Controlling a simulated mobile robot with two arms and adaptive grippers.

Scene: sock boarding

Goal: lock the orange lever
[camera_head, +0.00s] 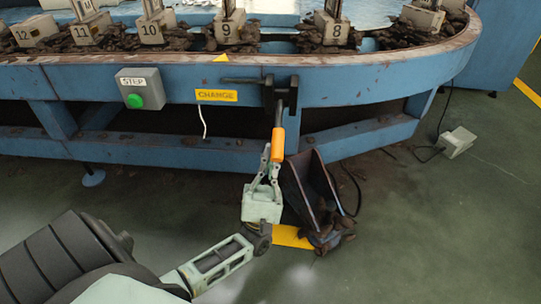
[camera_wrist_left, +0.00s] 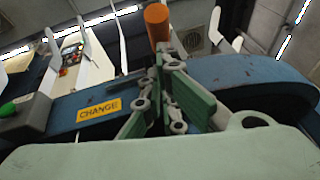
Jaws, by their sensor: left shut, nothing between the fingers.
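The orange lever (camera_head: 278,145) hangs down from a dark bracket on the front of the blue machine, to the right of the yellow CHANGE label (camera_head: 217,95). Its orange grip also shows at the top of the left wrist view (camera_wrist_left: 157,22). My left gripper (camera_head: 272,162) is just below the grip, pointing up at it. Its fingers (camera_wrist_left: 168,62) are shut with nothing between them. In the head view the fingertips overlap the grip's lower end; I cannot tell whether they touch it. My right gripper is not in view.
A grey box with a green STEP button (camera_head: 140,89) is on the blue frame (camera_head: 330,92) at left. A pale box with a cable (camera_head: 457,141) lies at right. Floor at lower right is clear.

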